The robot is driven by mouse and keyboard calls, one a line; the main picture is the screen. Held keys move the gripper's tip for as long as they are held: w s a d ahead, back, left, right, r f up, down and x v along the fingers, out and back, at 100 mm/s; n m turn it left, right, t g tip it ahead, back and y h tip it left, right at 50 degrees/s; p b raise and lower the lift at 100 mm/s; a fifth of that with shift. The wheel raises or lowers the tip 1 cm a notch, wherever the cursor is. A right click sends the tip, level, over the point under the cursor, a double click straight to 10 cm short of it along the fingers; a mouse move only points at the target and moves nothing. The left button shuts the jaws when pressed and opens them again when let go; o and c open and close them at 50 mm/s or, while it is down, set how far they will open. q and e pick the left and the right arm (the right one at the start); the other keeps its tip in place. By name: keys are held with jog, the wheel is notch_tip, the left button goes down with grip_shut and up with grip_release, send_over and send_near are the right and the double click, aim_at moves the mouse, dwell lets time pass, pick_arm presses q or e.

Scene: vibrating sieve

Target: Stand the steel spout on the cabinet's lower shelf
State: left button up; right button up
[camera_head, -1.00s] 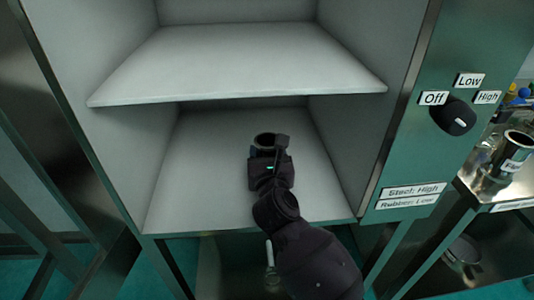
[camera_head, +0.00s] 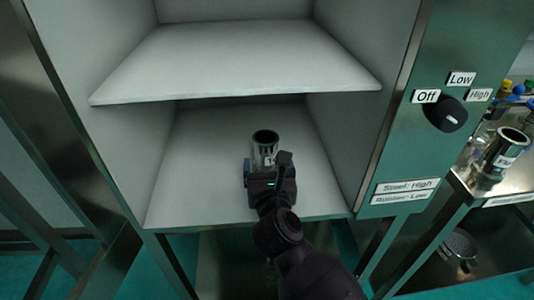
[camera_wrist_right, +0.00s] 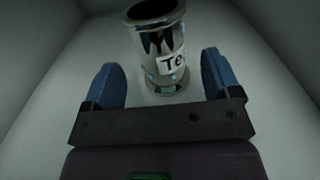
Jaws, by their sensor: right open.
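The steel spout (camera_head: 265,148) stands upright on the cabinet's lower shelf (camera_head: 200,190), with its dark round mouth facing up. In the right wrist view the shiny spout (camera_wrist_right: 158,50) carries a white label whose visible letters read "Te". My right gripper (camera_head: 267,172) is just in front of the spout and hides its lower part in the head view. In the right wrist view its blue fingers (camera_wrist_right: 160,88) are spread apart, with the spout beyond and partly between them, apparently not gripped. My left gripper is not in view.
The upper shelf (camera_head: 235,60) hangs over the lower one. The cabinet's side walls flank the arm. A control panel with a dark knob (camera_head: 446,115) is at right. Another steel cylinder (camera_head: 503,152) stands on a side table at far right.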

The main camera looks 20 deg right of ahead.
jog(key=v, duration=0.6)
jog(key=shift+s+r, duration=0.1)
dwell(0.5)
